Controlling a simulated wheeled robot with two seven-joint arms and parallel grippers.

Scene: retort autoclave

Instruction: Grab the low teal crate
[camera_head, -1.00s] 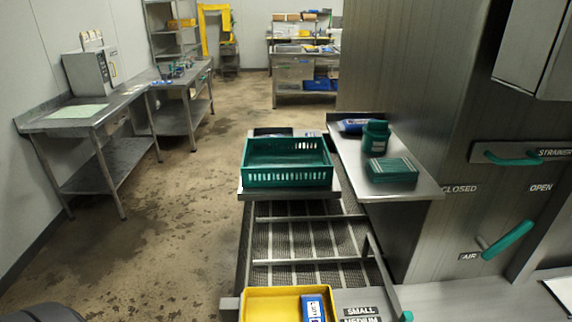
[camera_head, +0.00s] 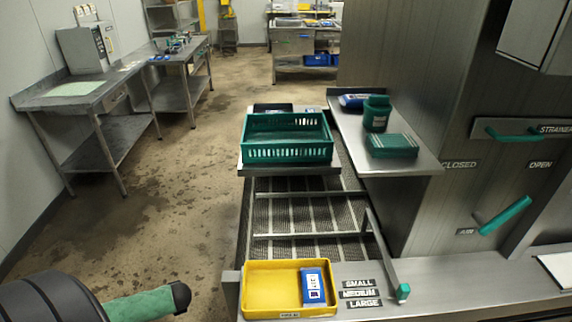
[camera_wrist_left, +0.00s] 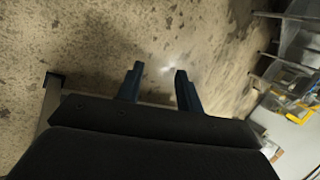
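The low teal crate (camera_head: 287,151) has slotted sides and an open top. It sits upright on a metal shelf at the far end of the mesh conveyor in the head view. My left gripper (camera_wrist_left: 156,84) is open and empty in the left wrist view, with two blue fingers apart above the floor. My left arm shows at the bottom left of the head view, well short of the crate and to its left. The crate is not clearly visible in the left wrist view. My right gripper is not in view.
A yellow tray (camera_head: 270,290) with a blue labelled item (camera_head: 314,287) stands at the near end. A side shelf (camera_head: 420,176) right of the crate holds a teal jar (camera_head: 376,113) and a teal box (camera_head: 391,145). Open floor (camera_head: 170,210) lies to the left.

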